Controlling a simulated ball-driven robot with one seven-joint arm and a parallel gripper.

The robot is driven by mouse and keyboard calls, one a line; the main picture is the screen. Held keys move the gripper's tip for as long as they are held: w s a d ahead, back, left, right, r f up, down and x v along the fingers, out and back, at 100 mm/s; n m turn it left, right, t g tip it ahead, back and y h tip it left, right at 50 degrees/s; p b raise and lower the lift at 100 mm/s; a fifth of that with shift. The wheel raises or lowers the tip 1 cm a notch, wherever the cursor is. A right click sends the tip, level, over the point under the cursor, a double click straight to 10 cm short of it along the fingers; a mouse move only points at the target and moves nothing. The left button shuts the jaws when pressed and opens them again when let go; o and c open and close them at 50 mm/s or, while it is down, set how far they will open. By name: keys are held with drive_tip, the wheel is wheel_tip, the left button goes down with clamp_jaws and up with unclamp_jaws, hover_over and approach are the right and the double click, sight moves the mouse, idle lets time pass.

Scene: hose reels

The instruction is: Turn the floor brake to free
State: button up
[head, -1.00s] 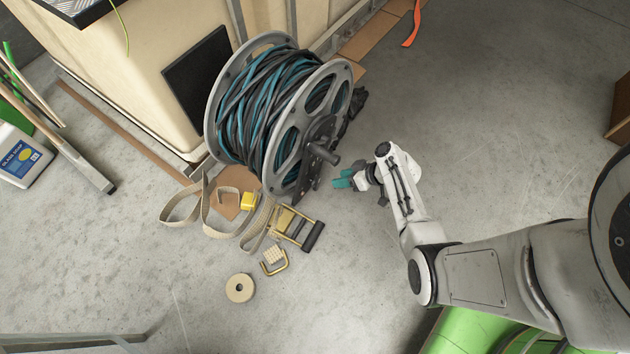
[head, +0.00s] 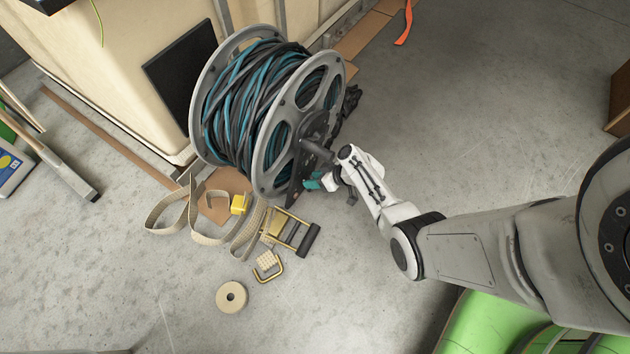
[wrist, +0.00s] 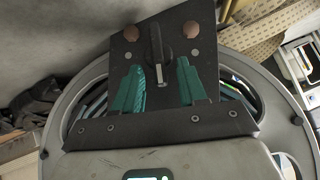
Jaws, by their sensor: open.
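The floor brake shows in the wrist view as a dark plate (wrist: 128,48) with a black lever (wrist: 157,45) at its middle and a copper-coloured disc on either side. The lever stands nearly upright in that view, with a pale mark towards its lower end. My gripper (wrist: 160,66) is open, its two teal fingers on either side of the lever's lower part; I cannot tell whether they touch it.
A crank handle (head: 318,150) sticks out from the reel close to my wrist. A webbing strap (head: 205,240), a yellow block (head: 238,204), a ratchet buckle (head: 290,232) and a tape roll (head: 231,297) lie on the floor.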

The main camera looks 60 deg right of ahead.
drive_tip(key=c, duration=0.7)
drive_tip(key=o, duration=0.7)
drive_tip(key=p+v, duration=0.6)
drive_tip(key=v, duration=0.4)
drive_tip(key=shift+s+r, duration=0.25)
drive_tip(key=shift+c, duration=0.2)
